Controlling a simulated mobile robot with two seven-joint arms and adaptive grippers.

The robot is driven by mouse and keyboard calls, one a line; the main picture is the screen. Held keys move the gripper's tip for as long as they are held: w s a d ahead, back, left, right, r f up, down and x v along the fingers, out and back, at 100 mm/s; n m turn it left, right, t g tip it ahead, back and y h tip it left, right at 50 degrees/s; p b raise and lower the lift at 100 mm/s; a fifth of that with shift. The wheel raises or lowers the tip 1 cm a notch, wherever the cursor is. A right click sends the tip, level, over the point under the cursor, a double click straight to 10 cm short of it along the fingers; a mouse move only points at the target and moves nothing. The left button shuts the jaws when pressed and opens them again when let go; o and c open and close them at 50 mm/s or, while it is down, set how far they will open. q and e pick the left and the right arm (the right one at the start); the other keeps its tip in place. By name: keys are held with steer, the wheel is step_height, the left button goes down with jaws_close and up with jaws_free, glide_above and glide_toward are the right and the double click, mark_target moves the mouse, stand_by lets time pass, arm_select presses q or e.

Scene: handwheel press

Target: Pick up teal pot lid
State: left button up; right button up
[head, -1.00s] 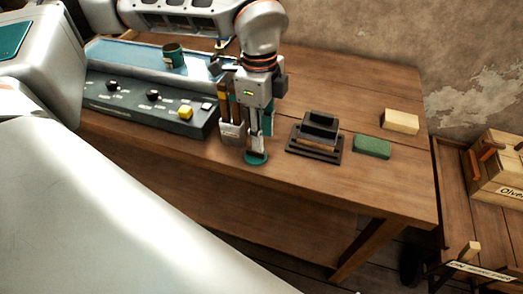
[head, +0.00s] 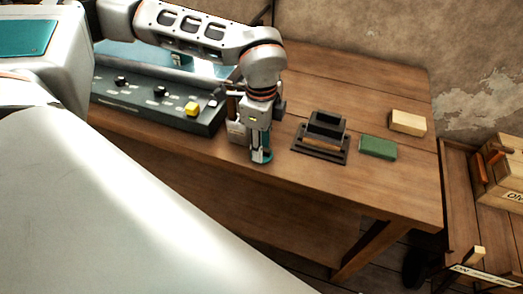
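The teal pot lid (head: 266,157) is near the front edge of the wooden table, and only a little teal shows around my fingertips. My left gripper (head: 261,153) points down right at the lid, its fingers covering most of it. The frames do not show whether the fingers are closed on the lid or whether it is off the table. My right gripper is not in view.
A dark control panel (head: 150,104) with knobs and a yellow button is to the left. A holder (head: 236,132) stands close behind my gripper.

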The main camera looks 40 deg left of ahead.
arm_select(q)
jaws_close()
steer(key=shift+r, duration=0.15)
